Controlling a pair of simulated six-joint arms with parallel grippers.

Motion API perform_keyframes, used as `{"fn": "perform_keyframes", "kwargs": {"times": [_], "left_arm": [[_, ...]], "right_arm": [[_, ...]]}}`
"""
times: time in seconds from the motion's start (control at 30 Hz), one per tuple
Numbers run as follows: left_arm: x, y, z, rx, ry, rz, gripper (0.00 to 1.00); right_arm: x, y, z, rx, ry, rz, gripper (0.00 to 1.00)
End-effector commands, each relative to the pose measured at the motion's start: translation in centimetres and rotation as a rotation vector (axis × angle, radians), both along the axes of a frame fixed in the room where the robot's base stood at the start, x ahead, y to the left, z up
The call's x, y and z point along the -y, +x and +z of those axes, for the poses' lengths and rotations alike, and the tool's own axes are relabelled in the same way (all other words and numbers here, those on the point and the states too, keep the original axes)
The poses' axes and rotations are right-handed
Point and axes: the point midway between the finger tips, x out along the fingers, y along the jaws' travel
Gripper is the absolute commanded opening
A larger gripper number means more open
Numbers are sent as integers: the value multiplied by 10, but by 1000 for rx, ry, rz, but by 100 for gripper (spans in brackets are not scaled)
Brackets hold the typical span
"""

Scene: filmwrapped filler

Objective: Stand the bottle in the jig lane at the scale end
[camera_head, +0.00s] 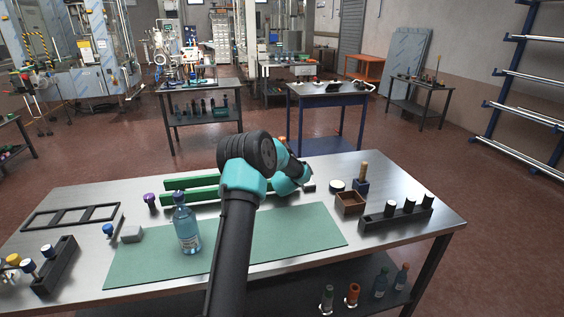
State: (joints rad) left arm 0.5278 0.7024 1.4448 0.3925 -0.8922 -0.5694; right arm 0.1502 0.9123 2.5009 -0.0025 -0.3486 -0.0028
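A clear bluish bottle (187,230) with a blue cap stands upright on the green mat (290,232), left of my arm. Two parallel green rails (190,183) lie behind it, forming what looks like the jig lane; my arm hides part of them. I cannot clearly identify a scale. One arm of mine, apparently the left, rises from the bottom and bends right over the rails. Its gripper (308,188) is small and mostly hidden behind the wrist, apart from the bottle; its opening cannot be made out. My other gripper is not in view.
A grey block (131,234) and a blue-topped piece (108,230) stand left of the bottle. A black frame (72,216) and a dark rack (54,267) lie further left. A brown box (350,203) and another rack (396,215) stand right. The mat's right part is clear.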

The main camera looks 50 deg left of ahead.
Motion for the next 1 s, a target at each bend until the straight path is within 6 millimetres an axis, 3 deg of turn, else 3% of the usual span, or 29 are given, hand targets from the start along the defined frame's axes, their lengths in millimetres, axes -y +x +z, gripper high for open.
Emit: {"fn": "perform_keyframes", "kwargs": {"times": [0.47,0.5,0.73,1.0], "left_arm": [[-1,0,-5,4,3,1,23],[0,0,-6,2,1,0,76],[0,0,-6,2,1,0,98],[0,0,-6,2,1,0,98]], "right_arm": [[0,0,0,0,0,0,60],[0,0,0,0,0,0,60],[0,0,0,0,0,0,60],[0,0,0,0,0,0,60]]}}
